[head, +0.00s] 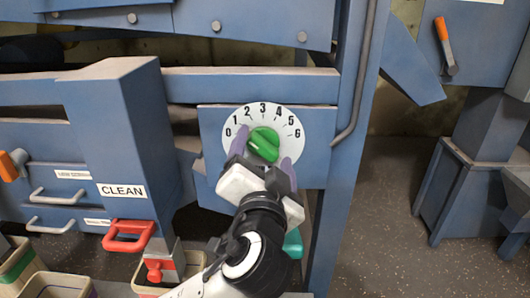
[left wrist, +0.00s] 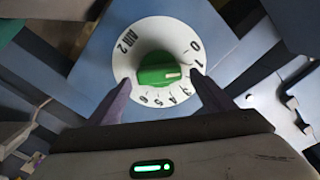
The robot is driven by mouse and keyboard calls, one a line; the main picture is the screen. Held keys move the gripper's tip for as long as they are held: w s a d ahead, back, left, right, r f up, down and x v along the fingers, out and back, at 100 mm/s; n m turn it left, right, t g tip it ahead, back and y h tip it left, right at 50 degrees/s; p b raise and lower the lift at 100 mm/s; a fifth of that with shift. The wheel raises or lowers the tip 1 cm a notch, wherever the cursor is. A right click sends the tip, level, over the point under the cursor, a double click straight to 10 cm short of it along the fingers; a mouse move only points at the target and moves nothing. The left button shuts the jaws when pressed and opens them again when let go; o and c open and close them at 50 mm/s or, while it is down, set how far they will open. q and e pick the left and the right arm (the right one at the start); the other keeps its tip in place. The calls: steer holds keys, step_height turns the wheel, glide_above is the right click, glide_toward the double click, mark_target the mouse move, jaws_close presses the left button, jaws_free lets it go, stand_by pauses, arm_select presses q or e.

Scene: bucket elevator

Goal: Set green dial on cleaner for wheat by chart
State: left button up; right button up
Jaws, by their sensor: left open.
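The green dial (head: 264,145) sits on a white round plate numbered 0 to 6, on a blue panel of the machine. In the left wrist view, the green dial (left wrist: 158,71) has a white mark on its right end, pointing roughly toward 1 or 2; the exact value is unclear. The plate reads "AIR 2". My left gripper (head: 262,163) is open in front of the plate, its purple fingers on either side of the dial. In the left wrist view, gaps show between the fingers and the dial. No chart is in view. My right gripper is not in view.
A blue chute marked CLEAN (head: 122,190) with a red handle (head: 129,235) stands left of the dial. Drawers with grey handles (head: 53,197) are further left, above bins. A blue post and pipe (head: 352,100) stand right of the panel. An orange lever (head: 445,45) is at upper right.

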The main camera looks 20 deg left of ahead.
arm_select(q)
steer(key=c, duration=1)
steer(key=shift+c, duration=0.2)
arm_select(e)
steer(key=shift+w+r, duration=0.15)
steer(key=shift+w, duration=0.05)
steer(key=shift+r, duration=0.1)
